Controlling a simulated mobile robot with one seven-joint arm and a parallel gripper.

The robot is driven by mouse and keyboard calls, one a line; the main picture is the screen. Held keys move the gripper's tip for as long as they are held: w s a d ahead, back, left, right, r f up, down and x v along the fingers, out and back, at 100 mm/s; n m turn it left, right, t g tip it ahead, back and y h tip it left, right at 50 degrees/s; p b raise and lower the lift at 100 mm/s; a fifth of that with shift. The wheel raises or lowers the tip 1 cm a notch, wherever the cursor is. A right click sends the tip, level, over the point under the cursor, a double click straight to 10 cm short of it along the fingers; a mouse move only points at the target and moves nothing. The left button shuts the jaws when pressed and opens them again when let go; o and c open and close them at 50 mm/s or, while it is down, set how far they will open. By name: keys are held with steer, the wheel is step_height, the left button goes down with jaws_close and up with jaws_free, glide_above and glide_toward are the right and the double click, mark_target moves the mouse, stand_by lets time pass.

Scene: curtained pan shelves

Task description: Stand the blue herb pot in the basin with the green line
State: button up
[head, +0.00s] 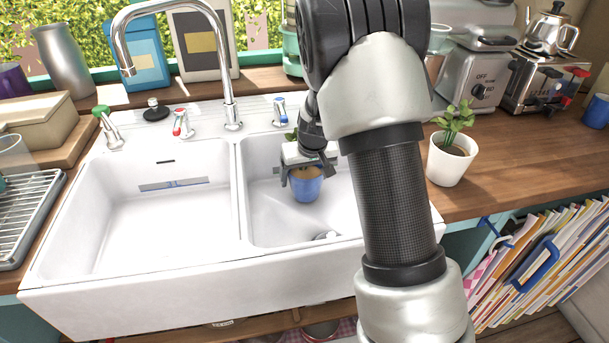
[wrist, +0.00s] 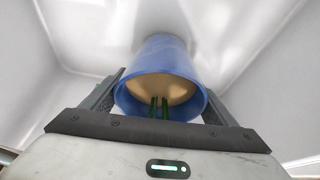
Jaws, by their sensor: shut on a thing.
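The blue herb pot (head: 306,188) is inside the right basin (head: 262,215) of the white double sink, roughly upright, with brown soil and green stems. My gripper (head: 305,174) is shut on it, one finger on each side. In the wrist view the blue pot (wrist: 165,60) sits between the fingers with its mouth towards the camera. I cannot tell whether its base touches the basin floor. The left basin (head: 165,225) is empty and has a bluish strip (head: 173,185) on its back wall. No green line shows clearly in either basin.
A tall faucet (head: 230,70) rises behind the divider (head: 239,190), with taps along the back ledge. A white pot with a plant (head: 448,163) stands on the right counter. A dish rack (head: 28,215) stands at the left. My arm hides part of the right side.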

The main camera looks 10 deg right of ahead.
steer(key=shift+f+b, duration=0.4)
steer(key=shift+f, duration=0.15)
steer(key=shift+f, duration=0.25)
steer(key=o, duration=1.4)
steer(key=p+v, duration=0.2)
steer(key=v, duration=1.5)
steer(key=shift+r+p, duration=0.25)
steer(key=shift+p, duration=0.15)
jaws_close()
